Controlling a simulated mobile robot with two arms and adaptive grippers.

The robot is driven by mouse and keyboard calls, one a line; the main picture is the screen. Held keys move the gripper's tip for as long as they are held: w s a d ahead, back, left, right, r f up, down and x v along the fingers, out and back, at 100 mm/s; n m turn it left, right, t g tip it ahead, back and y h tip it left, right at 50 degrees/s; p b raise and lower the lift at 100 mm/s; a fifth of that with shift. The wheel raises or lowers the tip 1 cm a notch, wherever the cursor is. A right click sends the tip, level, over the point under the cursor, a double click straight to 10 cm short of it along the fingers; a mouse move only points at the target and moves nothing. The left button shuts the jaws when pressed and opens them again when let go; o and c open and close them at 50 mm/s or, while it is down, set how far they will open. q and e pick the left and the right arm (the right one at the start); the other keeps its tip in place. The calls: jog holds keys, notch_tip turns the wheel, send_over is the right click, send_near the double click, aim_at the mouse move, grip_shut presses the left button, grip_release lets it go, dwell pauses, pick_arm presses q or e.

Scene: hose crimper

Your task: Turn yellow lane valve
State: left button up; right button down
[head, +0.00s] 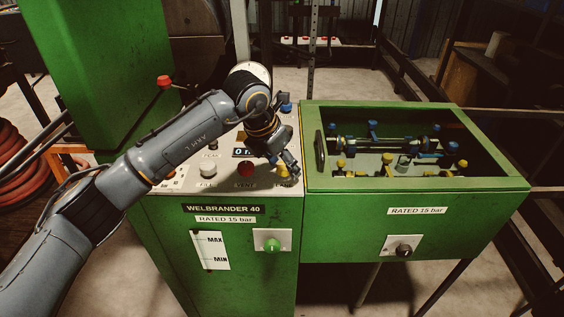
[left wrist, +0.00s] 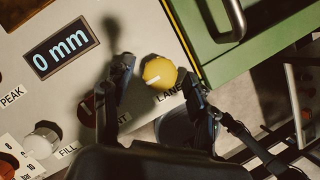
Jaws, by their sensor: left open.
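The yellow lane valve is a round yellow knob (left wrist: 159,73) with a white pointer line, beside the "LANE" label on the panel. In the head view the yellow knob (head: 284,173) shows at the panel's right front corner, partly hidden by my gripper. My left gripper (head: 286,166) is open just above it. In the left wrist view my left gripper (left wrist: 157,78) has one finger on each side of the knob, with nothing held between them; I cannot tell whether they touch it. My right gripper is not in view.
A red knob (head: 246,169) and a white knob (head: 208,169) sit left of the valve. A display (left wrist: 60,48) reads 0 mm. To the right, the green box (head: 415,241) holds blue and yellow fittings, and its handle (head: 320,150) stands close to the valve.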

pick_arm(q)
jog(key=c, duration=1.2)
jog(key=shift+o, duration=0.2)
jog(key=shift+m, duration=0.3)
jog(key=shift+a+m+b, duration=0.1)
jog(key=shift+m+b, duration=0.2)
jog(key=shift+b, duration=0.1)
jog(key=shift+w+m+g+h+b, duration=0.15)
jog(key=shift+m+g+h+b, duration=0.35)
jog(key=shift+m, duration=0.7)
jog(key=m+g, duration=0.1)
jog(key=m, duration=0.2)
jog(key=shift+w+r+m, duration=0.1)
jog(key=shift+m, duration=0.2)
jog(key=m+g, duration=0.1)
jog(key=m, duration=0.1)
jog(key=m+g, duration=0.1)
jog(key=m, duration=0.2)
jog(key=shift+w+r+g+p, duration=0.1)
jog(key=shift+w+g+p, duration=0.1)
jog(key=shift+g+p, duration=0.15)
jog(key=m+p, duration=0.1)
jog(key=m, duration=0.1)
jog(key=m+g+y, duration=0.1)
jog(key=m, duration=0.2)
jog(key=shift+w+g+p, duration=0.1)
jog(key=shift+g+p, duration=0.15)
jog(key=shift+p, duration=0.1)
jog(key=shift+m, duration=0.5)
